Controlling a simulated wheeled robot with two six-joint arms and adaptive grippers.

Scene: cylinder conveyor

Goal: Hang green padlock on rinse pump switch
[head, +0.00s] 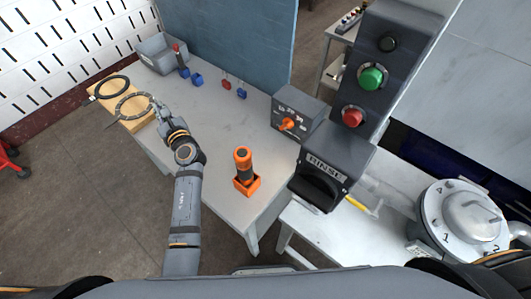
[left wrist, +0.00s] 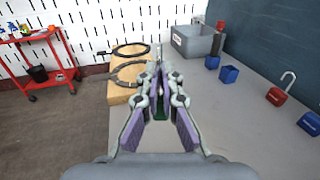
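My left gripper (head: 160,108) is over the far left end of the grey table, near the wooden block. In the left wrist view the gripper (left wrist: 160,98) has a dark green body, the green padlock (left wrist: 160,110), between its purple-padded fingers. The fingers look closed on it, and they hide most of it. The padlock's green body cannot be made out in the head view. A dark box labelled RINSE (head: 326,166) with a black handle or cover stands right of the table. My right gripper is not in view.
A wooden block (left wrist: 122,94) carries dark rings. A grey bin (left wrist: 192,42), blue blocks (left wrist: 229,74), a red padlock (left wrist: 277,96) and a blue padlock (left wrist: 310,122) are on the table. An orange-and-black tool (head: 243,160), a grey box with an orange knob (head: 288,124) and a button panel (head: 384,62) stand nearer RINSE.

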